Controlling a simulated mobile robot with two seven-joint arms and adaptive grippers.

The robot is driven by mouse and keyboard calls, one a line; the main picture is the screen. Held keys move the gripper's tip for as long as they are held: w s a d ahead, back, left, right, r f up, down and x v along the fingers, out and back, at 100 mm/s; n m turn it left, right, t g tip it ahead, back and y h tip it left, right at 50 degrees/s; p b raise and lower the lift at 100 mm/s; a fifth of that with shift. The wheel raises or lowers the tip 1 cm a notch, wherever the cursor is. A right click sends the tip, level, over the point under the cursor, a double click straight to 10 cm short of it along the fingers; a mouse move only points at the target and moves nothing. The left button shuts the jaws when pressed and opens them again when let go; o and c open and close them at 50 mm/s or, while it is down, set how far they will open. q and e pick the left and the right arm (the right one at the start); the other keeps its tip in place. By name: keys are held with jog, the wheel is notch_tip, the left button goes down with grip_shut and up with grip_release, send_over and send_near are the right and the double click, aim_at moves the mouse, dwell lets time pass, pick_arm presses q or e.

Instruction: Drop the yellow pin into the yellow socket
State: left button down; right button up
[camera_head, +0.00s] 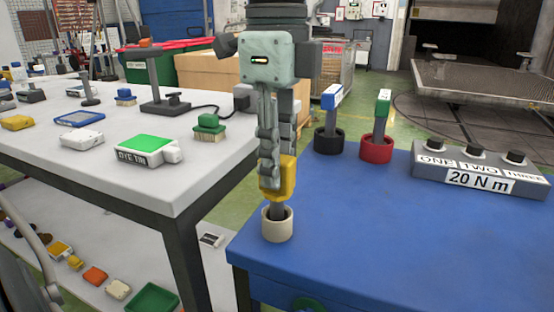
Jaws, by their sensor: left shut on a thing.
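The yellow pin (287,178) has a yellow head and a dark shank pointing down. My left gripper (271,172) is shut on its head and holds it upright. The lower end of the shank shows inside the mouth of a cream-coloured round socket (277,229), near the left front corner of the blue table. How deep the shank sits is hidden by the socket's rim. No clearly yellow socket shows; this pale one is the nearest in colour. My right gripper is not in view.
On the blue table (380,240), a blue-headed pin (333,98) stands in a black socket (328,140) and a green-headed pin (383,104) in a red socket (376,148). A grey labelled box (480,175) stands right. A cluttered white table (190,185) is left.

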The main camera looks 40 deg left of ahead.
pick_arm(q)
jog(key=shift+r+p, duration=1.4)
jog(key=shift+r, duration=1.35)
jog(key=shift+r, duration=0.1)
notch_tip(320, 180, up, 5)
jog(key=p, duration=0.3)
